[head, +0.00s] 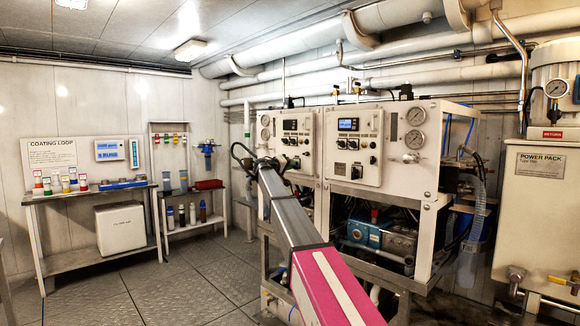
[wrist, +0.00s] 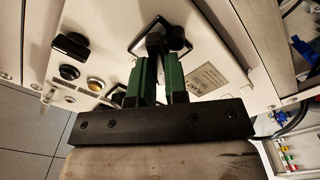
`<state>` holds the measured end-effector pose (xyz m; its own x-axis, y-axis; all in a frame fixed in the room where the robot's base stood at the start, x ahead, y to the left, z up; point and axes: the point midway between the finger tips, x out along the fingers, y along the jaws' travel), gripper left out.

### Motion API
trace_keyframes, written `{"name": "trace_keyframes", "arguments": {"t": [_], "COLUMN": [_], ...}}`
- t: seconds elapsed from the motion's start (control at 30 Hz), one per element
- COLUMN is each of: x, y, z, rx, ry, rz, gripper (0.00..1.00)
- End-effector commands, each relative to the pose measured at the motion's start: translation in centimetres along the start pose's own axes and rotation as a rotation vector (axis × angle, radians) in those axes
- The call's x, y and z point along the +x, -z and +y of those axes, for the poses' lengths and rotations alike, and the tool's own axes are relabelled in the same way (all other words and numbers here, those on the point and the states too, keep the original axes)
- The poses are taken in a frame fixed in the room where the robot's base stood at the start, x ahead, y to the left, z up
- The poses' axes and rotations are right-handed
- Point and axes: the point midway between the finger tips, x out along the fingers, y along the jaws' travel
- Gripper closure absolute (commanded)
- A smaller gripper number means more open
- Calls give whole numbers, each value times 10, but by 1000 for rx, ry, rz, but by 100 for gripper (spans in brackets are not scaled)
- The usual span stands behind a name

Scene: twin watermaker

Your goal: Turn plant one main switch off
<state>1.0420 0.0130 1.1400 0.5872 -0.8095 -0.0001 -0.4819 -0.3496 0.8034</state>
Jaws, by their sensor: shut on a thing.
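In the head view my arm reaches to the lower part of the left control panel (head: 291,125); the switch there is hidden behind the arm's end. In the wrist view my gripper (wrist: 158,45) has its two green fingers close together against the pale panel face (wrist: 205,50). The fingers are shut on a dark switch knob (wrist: 154,40), of which only a little shows between the tips. A black handle-like knob (wrist: 72,45) and round buttons (wrist: 69,72) lie to the left.
A second control panel (head: 354,140) with gauges stands to the right, above a blue pump (head: 362,234). A power pack (head: 540,195) is at the far right. A shelf table (head: 95,190) stands at the left. The floor (head: 150,290) at left is clear.

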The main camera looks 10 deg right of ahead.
Motion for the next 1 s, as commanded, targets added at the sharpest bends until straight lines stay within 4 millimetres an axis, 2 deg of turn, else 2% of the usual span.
{"name": "trace_keyframes", "arguments": {"t": [0.27, 0.7, 1.0], "x": [0, 0, 0], "y": [0, 0, 0], "z": [0, -1, -1], "rx": [-109, -441, -599], "ry": [0, 0, 1], "rz": [0, 1, 1], "gripper": [100, 100, 100]}}
